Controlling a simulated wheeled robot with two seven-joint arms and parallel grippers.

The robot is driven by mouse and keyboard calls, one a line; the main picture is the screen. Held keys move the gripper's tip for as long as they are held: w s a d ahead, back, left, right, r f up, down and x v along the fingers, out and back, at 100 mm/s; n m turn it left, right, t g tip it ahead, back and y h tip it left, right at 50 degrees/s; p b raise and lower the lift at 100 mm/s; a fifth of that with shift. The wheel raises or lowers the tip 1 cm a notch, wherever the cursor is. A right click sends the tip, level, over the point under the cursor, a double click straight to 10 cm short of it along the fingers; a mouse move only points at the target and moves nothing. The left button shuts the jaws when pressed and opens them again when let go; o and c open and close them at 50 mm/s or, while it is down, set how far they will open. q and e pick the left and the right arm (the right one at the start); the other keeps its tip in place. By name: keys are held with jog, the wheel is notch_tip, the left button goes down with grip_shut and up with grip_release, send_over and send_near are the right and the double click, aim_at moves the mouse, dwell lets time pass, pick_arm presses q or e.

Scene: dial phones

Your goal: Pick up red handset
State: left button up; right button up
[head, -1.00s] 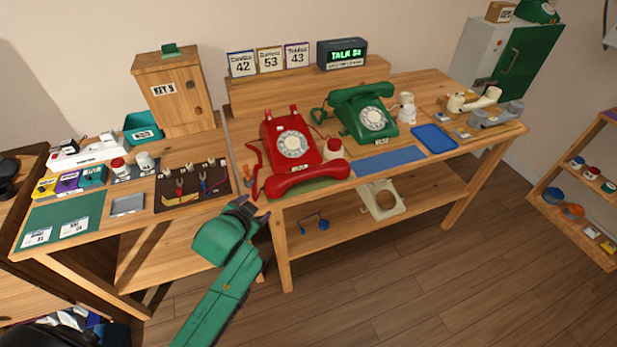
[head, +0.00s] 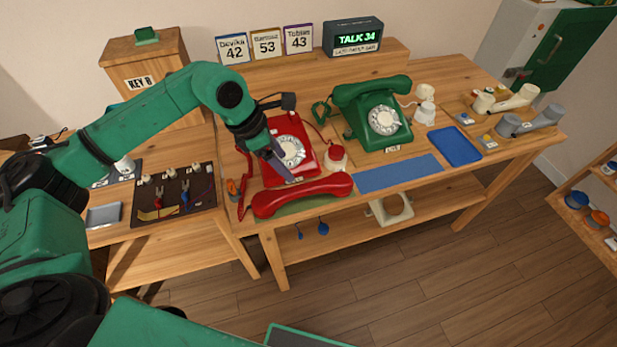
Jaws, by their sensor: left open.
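The red handset (head: 302,195) lies off its cradle along the front edge of the table, on a green mat (head: 312,206). The red dial phone (head: 308,160) stands just behind it, its cord hanging at the left. My left gripper (head: 278,152) is open and empty. It points down over the left part of the red phone's dial, behind and above the handset, and hides part of the phone. I cannot tell how high above the phone its fingers are. My right gripper is not in view.
A green phone (head: 372,110) with its handset on stands right of the red one. A blue mat (head: 398,173) and blue tray (head: 454,146) lie farther right. A tool board (head: 175,196) lies left.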

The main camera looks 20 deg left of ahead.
aim_at(304, 187)
pick_arm(q)
jog(key=f, duration=0.1)
jog(key=s+d+f, duration=0.1)
jog(key=f+p, duration=0.1)
jog(key=shift+s+d, duration=0.3)
jog(key=shift+d, duration=0.1)
jog(key=shift+x, duration=0.85)
jog(key=p+x, duration=0.1)
jog(key=x, duration=0.2)
jog(key=w+p+x, duration=0.1)
jog(key=x, duration=0.2)
jog(key=shift+r, duration=0.1)
jog(key=shift+d+f, duration=0.1)
jog(key=shift+f, duration=0.15)
jog(key=shift+w, duration=0.1)
jog(key=c, duration=0.5)
grip_shut()
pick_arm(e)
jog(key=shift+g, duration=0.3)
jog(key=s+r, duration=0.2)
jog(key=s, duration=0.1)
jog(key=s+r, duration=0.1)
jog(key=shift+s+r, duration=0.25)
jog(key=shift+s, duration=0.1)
